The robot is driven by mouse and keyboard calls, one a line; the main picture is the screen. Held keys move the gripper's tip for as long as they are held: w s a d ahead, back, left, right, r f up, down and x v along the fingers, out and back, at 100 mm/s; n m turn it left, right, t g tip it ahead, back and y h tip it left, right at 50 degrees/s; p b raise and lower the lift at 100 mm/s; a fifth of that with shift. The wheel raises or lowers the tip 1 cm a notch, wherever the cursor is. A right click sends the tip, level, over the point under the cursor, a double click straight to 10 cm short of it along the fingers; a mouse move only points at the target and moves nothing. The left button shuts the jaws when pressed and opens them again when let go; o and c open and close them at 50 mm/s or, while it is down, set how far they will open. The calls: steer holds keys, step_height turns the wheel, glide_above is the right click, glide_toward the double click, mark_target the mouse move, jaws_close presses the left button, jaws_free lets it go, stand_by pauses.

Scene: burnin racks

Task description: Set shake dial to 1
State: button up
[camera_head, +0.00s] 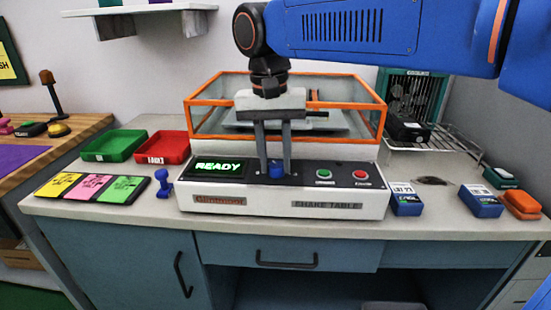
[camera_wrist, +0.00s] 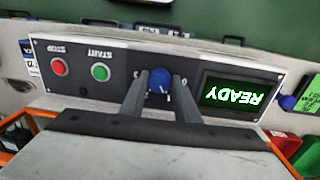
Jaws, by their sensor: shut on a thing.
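The shake table (camera_head: 290,200) is a white machine with a dark front panel and an orange-framed clear enclosure behind it. Its blue dial (camera_head: 277,170) sits between the lit green READY display (camera_head: 219,167) and the green start button (camera_head: 325,173). My gripper (camera_head: 275,172) reaches down in front of the enclosure with its two fingers shut on the dial. In the wrist view the blue dial (camera_wrist: 160,81) shows between my fingertips, with a white pointer mark.
The red stop button (camera_head: 360,174) is at the panel's right. Blue labelled boxes (camera_head: 406,199) stand right of the machine. Green (camera_head: 113,145) and red (camera_head: 163,147) trays, a colored card board (camera_head: 95,187) and a blue stamp-like object (camera_head: 163,183) stand left.

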mark_target(271, 165)
steer(key=shift+m, duration=0.3)
steer(key=o, duration=0.8)
steer(key=shift+c, duration=0.2)
steer(key=shift+r, duration=0.1)
step_height(271, 165, up, 17)
steer(key=a, duration=0.1)
steer(key=shift+r, duration=0.1)
